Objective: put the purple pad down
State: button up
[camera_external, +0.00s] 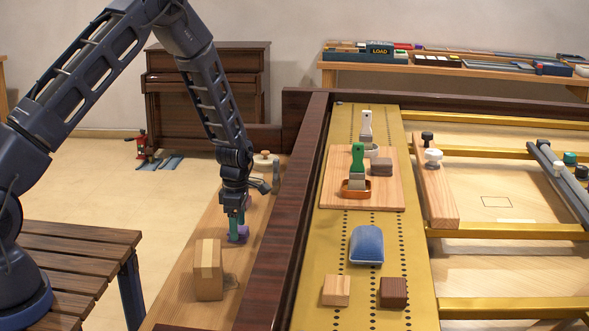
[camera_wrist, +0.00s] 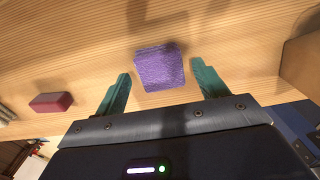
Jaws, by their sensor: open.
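The purple pad (camera_wrist: 160,68) lies on the light wooden board (camera_wrist: 230,60) in the wrist view, in front of and between my two fingers. My gripper (camera_wrist: 163,86) is open, with a teal finger on each side of the pad and a visible gap on both sides. In the external view my gripper (camera_external: 236,226) points down at the wooden board (camera_external: 172,300), and the purple pad (camera_external: 242,233) shows partly behind the fingers. The pad looks flat on the board, and its far edge is in shadow.
A cardboard-coloured block (camera_external: 208,270) stands on the board close in front of my gripper. A red block (camera_wrist: 51,102) lies to the left in the wrist view. The dark piano rim (camera_external: 285,235) rises along the board's right side.

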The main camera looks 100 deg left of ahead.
notch_tip(320, 180, up, 11)
jog(key=w+d+r+m+t, duration=0.1)
jog(key=w+d+r+m, duration=0.65)
jog(key=d+r, duration=0.6)
jog(key=w+d+r+m+t, duration=0.1)
jog(key=d+r+m, duration=0.3)
jog(key=d+r, duration=0.4)
jog(key=w+d+r+m, duration=0.1)
jog(key=d+r+m, duration=0.45)
jog(key=d, duration=0.55)
jog(key=s+d+r+m+t, duration=0.1)
jog(key=s+d+r+m, duration=0.25)
jog(key=d, duration=0.45)
jog(key=s+d+r+m, duration=0.3)
jog(key=d+r+m, duration=0.15)
jog(key=d, duration=0.35)
jog(key=s+d+r+m+t, duration=0.1)
jog(key=s+d+m, duration=1)
jog(key=s, duration=0.3)
jog(key=shift+d+r+t, duration=0.15)
jog(key=shift+d+t, duration=0.1)
jog(key=shift+t, duration=0.05)
